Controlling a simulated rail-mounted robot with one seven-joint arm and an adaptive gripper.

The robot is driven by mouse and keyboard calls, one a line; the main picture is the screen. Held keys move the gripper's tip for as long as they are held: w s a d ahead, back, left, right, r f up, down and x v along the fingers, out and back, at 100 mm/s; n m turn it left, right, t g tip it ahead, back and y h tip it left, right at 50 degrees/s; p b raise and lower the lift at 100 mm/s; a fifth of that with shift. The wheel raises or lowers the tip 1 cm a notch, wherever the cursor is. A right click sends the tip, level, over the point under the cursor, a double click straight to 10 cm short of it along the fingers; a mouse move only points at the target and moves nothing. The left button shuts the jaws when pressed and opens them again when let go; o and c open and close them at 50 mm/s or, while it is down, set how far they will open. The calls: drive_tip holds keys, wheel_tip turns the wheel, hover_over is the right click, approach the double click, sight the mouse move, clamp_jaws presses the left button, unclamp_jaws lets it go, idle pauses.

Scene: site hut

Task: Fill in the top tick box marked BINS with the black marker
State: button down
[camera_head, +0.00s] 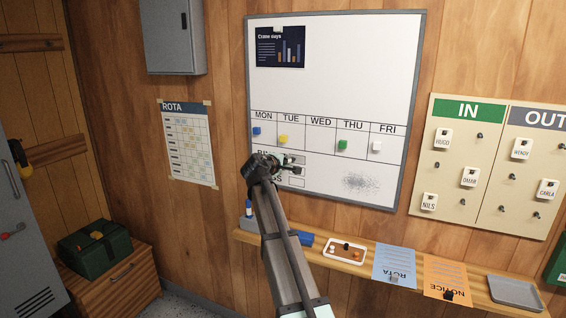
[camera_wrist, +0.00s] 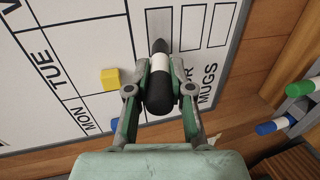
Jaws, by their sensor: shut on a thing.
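My gripper (camera_wrist: 160,90) is shut on the black marker (camera_wrist: 159,92), which has a white barrel and black ends. The marker points at the whiteboard (camera_head: 340,70), and its far end overlaps the near part of a tick box (camera_wrist: 160,22). That box is the top one of the column and looks greyer than the others; I cannot tell ink from shadow. Whether the tip touches the board is unclear. Two lower boxes look white: the middle box (camera_wrist: 190,26) and the MUGS box (camera_wrist: 220,22). In the camera_head view my gripper (camera_head: 288,162) covers part of the BINS label (camera_head: 264,154).
Yellow (camera_head: 283,139), blue (camera_head: 257,131), green (camera_head: 343,146) and white magnets sit under the day headings. A grey smudge (camera_head: 361,182) marks the lower right of the board. Below runs a wooden ledge (camera_head: 350,266) with a tray of small items and papers.

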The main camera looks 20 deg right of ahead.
drive_tip(key=shift+s+d, duration=0.1)
drive_tip(key=shift+s+d, duration=0.2)
drive_tip(key=shift+s, duration=0.15)
drive_tip(key=shift+s+d, duration=0.1)
idle(0.4)
drive_tip(key=shift+s+d, duration=0.25)
drive_tip(key=shift+d, duration=0.1)
drive_tip(key=shift+s+d, duration=0.3)
drive_tip(key=shift+s, duration=0.05)
idle(0.6)
drive_tip(key=shift+a, duration=0.1)
idle(1.0)
drive_tip(key=shift+w+a, duration=0.35)
